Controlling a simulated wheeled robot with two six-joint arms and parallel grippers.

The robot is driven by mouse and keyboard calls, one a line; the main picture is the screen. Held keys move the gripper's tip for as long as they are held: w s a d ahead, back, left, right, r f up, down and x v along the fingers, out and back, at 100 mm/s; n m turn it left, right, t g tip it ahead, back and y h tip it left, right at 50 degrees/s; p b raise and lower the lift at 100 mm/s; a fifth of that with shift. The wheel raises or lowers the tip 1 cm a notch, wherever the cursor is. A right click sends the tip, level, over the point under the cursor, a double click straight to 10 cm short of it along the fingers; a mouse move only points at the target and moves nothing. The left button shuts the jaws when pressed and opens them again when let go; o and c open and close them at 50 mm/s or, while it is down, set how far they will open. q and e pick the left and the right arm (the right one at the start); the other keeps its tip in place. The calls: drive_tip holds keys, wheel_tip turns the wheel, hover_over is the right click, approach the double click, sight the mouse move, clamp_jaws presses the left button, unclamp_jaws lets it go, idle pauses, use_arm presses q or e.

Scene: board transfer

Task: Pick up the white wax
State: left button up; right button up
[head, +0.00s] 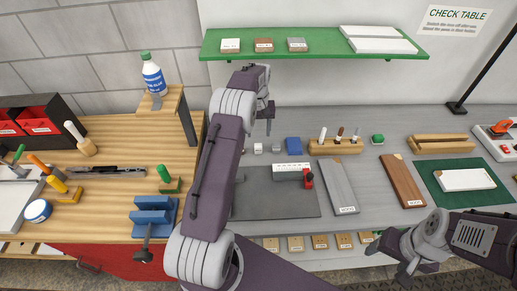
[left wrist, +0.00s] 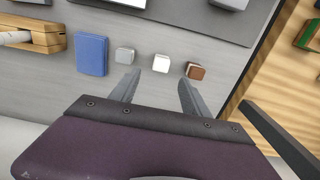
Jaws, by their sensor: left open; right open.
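The white wax (left wrist: 161,63) is a small pale block on the grey bench, between a grey block (left wrist: 124,55) and a brown block (left wrist: 195,71). In the head view the white wax (head: 258,148) shows just below my left gripper, with the grey block (head: 276,149) to its right; the brown block is hidden by my arm. My left gripper (left wrist: 158,78) is open and empty, its fingertips pointing toward the white wax and either side of its line, apart from it. My right gripper (head: 388,262) is open and empty at the lower right.
A blue block (left wrist: 91,54) lies beside the grey block. A wooden holder (head: 335,148) with several tools stands to the right. A green shelf (head: 315,53) hangs above the bench's back. A blue-labelled bottle (head: 153,75) stands on a wooden stand at the left.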

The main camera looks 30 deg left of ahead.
sight(258, 145)
use_arm(q)
wheel_tip(258, 145, down, 2)
drive_tip(key=shift+s+a+f+p, duration=0.1)
drive_tip(key=shift+s+f+p, duration=0.05)
drive_tip(key=shift+f+p, duration=0.15)
drive_tip(key=shift+f, duration=0.25)
wheel_tip(258, 145, down, 5)
drive_tip(key=shift+p, duration=1.05)
drive_tip(key=shift+f, duration=0.15)
clamp_jaws()
